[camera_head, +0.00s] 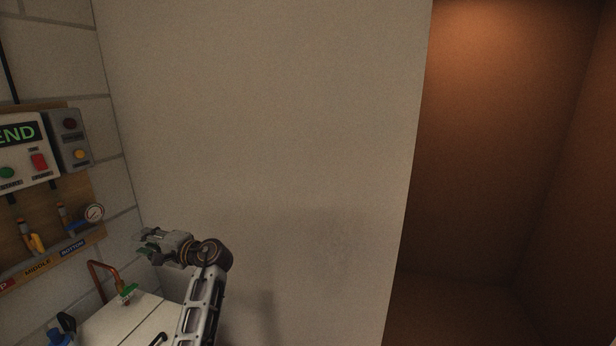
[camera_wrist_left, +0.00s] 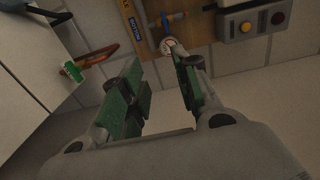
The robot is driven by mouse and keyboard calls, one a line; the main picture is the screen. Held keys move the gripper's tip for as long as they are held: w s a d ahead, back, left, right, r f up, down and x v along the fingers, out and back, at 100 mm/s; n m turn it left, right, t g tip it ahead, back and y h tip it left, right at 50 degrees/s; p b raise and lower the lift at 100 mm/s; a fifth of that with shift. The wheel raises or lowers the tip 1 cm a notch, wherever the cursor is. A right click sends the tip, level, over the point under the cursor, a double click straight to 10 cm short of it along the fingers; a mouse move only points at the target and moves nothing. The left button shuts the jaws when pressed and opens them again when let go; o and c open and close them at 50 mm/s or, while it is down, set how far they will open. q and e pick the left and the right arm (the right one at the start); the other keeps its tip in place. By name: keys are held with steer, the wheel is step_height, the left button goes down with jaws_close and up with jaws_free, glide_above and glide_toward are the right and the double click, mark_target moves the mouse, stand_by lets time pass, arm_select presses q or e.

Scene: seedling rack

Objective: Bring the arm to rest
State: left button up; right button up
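My left gripper (camera_head: 150,244) shows at the lower left of the head view, in front of the pale wall and above the white cabinet top. Its arm rises from the bottom edge. In the left wrist view the two green-padded fingers of the left gripper (camera_wrist_left: 165,90) stand apart with nothing between them. The gripper is open and empty, apart from the panel and the pipe. My right gripper is in neither view.
A wooden panel (camera_head: 75,190) with valves and a gauge (camera_head: 94,212) hangs on the left wall, below a control box (camera_head: 70,140). A copper pipe (camera_head: 97,276) with a green tag rises by the white cabinet top (camera_head: 135,318). A brown recess (camera_head: 500,150) is at right.

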arm_select(q)
steer(key=s+d+f+h, duration=0.2)
steer(key=s+f+h, duration=0.15)
steer(key=f, duration=0.35)
steer(key=s+d+f+n+h, duration=0.1)
steer(key=s+d+f+h, duration=0.1)
steer(key=s+f, duration=0.4)
steer(key=s+d+f+h, duration=0.2)
steer(key=s+f+h, duration=0.1)
steer(key=f, duration=0.5)
steer(key=s+d+f+g+h, duration=0.1)
steer(key=s+d+f+h, duration=0.25)
steer(key=s+d, duration=0.55)
steer(key=s+d+f+g+h, duration=0.1)
steer(key=s+d+f+h, duration=0.2)
steer(key=s+d+h, duration=0.55)
steer(key=s+a+f+g+y, duration=0.1)
steer(key=s+f+y, duration=0.15)
steer(key=f, duration=1.45)
steer(key=s+a+f+y, duration=0.1)
steer(key=s+f, duration=0.2)
steer(key=f, duration=1.4)
steer(key=s+a+f, duration=0.2)
steer(key=s+f, duration=0.7)
steer(key=s, duration=0.2)
steer(key=s+a+f+g, duration=0.1)
steer(key=s+a+f, duration=0.1)
steer(key=s+f, duration=0.8)
steer(key=shift+s+f, duration=0.2)
steer(key=shift+s, duration=0.4)
